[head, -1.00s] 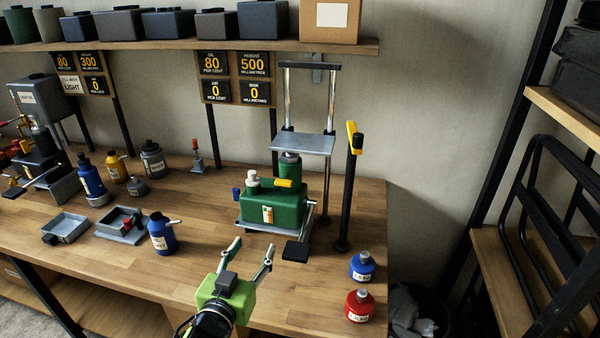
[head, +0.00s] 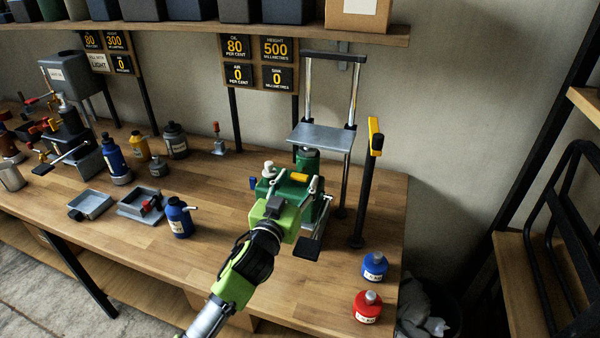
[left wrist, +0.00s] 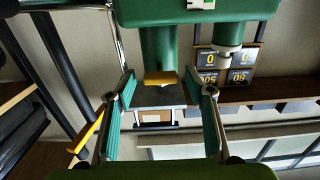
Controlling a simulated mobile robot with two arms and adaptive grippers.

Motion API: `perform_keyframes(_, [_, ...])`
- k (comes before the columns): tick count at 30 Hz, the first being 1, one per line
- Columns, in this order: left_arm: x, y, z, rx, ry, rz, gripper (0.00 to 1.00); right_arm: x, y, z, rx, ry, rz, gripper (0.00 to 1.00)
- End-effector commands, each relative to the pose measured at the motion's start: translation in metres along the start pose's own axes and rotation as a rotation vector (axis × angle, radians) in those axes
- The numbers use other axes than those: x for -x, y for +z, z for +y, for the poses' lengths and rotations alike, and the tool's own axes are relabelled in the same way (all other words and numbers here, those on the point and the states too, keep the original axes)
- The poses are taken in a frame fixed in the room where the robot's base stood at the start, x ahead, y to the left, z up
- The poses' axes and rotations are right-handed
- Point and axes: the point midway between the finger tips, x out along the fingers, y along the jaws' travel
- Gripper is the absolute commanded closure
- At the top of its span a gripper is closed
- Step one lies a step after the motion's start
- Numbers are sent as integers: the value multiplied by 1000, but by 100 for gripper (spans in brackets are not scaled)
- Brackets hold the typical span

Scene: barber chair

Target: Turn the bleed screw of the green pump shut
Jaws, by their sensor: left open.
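The green pump (head: 285,190) stands on the bench, partly hidden behind my left gripper. In the left wrist view its green body (left wrist: 160,12) fills the top, upside down. A yellow piece (head: 300,177) sits on the pump; I take it for the bleed screw. In the left wrist view the yellow piece (left wrist: 160,78) shows between my fingers, and a white cap (left wrist: 228,53) is to its right. My left gripper (head: 290,174) is open, with a finger on either side of the yellow piece; contact cannot be told. My right gripper is not in view.
A grey plate in a post frame (head: 320,135) and a yellow-topped black post (head: 375,145) stand close behind and right. Blue (head: 374,267) and red (head: 367,306) bottles stand at the front right. A blue oil can (head: 179,218) and trays (head: 90,204) are left.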

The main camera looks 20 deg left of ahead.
Motion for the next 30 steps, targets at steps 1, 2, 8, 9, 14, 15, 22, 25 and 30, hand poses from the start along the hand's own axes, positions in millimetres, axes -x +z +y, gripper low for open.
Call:
perform_keyframes(1, [-7,-2,0,-1,-1,0,51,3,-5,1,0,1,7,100])
perform_keyframes(2, [-10,-1,0,-1,-1,-1,51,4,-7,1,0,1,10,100])
perform_keyframes(8, [-21,0,1,1,0,-1,51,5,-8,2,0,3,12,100])
perform_keyframes(9, [-22,0,1,1,0,-1,51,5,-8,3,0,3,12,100])
perform_keyframes(14, [-22,1,0,1,0,-1,51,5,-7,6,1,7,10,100])
perform_keyframes(15, [-22,1,0,0,0,-1,51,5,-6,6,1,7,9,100])
perform_keyframes(22, [-22,1,0,0,0,-1,91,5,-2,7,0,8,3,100])
perform_keyframes(25, [-22,1,0,0,0,-1,90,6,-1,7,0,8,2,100])
perform_keyframes(30, [-22,1,0,-17,0,-1,90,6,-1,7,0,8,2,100])
